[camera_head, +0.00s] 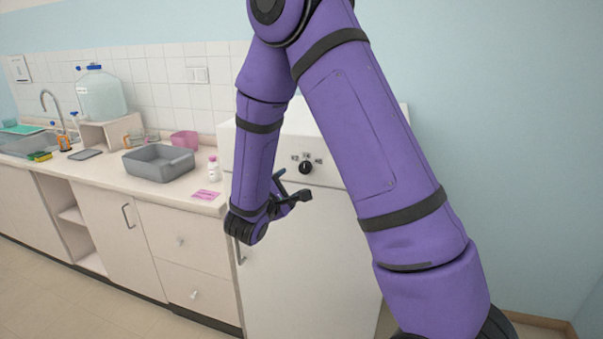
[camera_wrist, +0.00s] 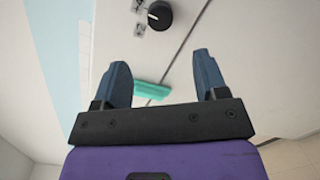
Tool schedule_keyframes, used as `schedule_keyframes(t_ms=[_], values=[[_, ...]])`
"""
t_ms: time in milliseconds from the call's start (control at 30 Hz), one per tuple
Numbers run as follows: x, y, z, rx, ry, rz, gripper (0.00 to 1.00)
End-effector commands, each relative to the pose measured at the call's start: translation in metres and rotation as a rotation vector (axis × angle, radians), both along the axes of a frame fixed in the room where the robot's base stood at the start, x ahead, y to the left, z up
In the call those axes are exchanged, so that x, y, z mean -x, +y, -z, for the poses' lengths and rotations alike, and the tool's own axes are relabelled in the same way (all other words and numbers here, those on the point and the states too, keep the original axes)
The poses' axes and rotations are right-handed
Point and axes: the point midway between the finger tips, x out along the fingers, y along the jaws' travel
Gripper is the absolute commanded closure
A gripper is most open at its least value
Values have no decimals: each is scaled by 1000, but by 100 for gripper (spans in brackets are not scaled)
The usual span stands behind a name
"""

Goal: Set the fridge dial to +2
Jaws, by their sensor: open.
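The fridge dial (camera_head: 305,167) is a round black knob on the upper front of the white fridge (camera_head: 300,270). Small label plates with markings sit above it, too small to read surely. In the wrist view the dial (camera_wrist: 159,15) is at the top, beyond the fingertips, with label plates beside it. My gripper (camera_head: 294,186) is in front of the fridge, just below the dial in the head view.
A counter left of the fridge holds a grey basin (camera_head: 158,163), a pink bowl (camera_head: 185,140), a small white bottle (camera_head: 214,169) and a pink note (camera_head: 206,195). The fridge has a handle (camera_head: 239,252) on its left edge. A teal bar (camera_wrist: 151,90) shows behind the fingers.

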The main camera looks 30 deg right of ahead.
Motion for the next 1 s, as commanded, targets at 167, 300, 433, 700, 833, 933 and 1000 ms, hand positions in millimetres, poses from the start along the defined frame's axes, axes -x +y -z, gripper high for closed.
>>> schedule_keyframes(t_ms=[167,300,433,700,833,933,1000], values=[[-11,-20,0,0,-1,5,34],[-24,-42,0,0,-1,7,34],[-36,-61,-1,0,-1,7,34],[-52,-85,-1,-1,0,4,34],[-54,-89,0,0,0,3,34],[-55,-90,0,0,0,3,34],[-55,-89,-1,0,0,3,34]])
